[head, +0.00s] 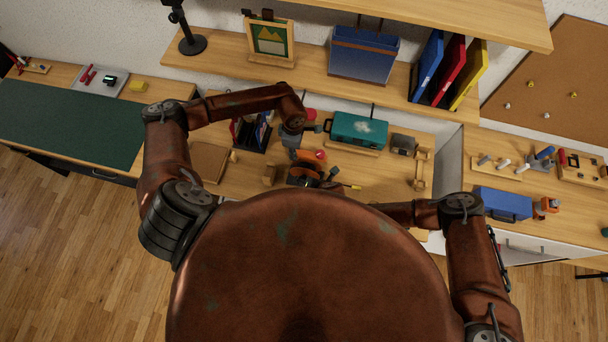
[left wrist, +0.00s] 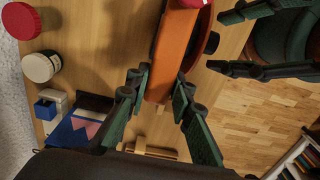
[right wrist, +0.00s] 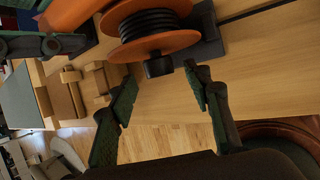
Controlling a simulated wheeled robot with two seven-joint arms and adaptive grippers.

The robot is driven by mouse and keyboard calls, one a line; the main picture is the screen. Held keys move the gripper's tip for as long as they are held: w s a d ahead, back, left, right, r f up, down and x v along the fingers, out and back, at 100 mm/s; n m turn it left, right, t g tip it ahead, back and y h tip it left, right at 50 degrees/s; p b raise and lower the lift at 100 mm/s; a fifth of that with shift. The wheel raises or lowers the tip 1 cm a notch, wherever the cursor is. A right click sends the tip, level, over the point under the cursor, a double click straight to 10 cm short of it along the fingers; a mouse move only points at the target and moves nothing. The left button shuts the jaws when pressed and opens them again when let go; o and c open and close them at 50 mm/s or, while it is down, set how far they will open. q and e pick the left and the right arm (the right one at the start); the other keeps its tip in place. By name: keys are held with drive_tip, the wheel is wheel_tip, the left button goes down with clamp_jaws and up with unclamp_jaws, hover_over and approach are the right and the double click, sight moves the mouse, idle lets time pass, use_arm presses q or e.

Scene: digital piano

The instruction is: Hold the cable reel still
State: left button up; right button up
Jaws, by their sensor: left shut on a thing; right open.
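The cable reel (right wrist: 150,30) has orange discs with black cable wound between them and a black knob facing my right gripper. It is on a dark base on the wooden bench, and shows small and partly hidden in the head view (head: 304,172). My left gripper (left wrist: 160,88) is shut on an orange part of the reel (left wrist: 178,50), with one finger on each side. My right gripper (right wrist: 160,88) is open and empty, just in front of the knob, apart from it. Its fingers also show at the upper right of the left wrist view.
A teal case (head: 358,130) stands behind the reel. Wooden blocks (right wrist: 68,95) lie left of the right gripper. Bare bench lies around the right fingers.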

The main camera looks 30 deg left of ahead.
drive_tip(key=shift+x, duration=1.25)
drive_tip(key=c, duration=1.2)
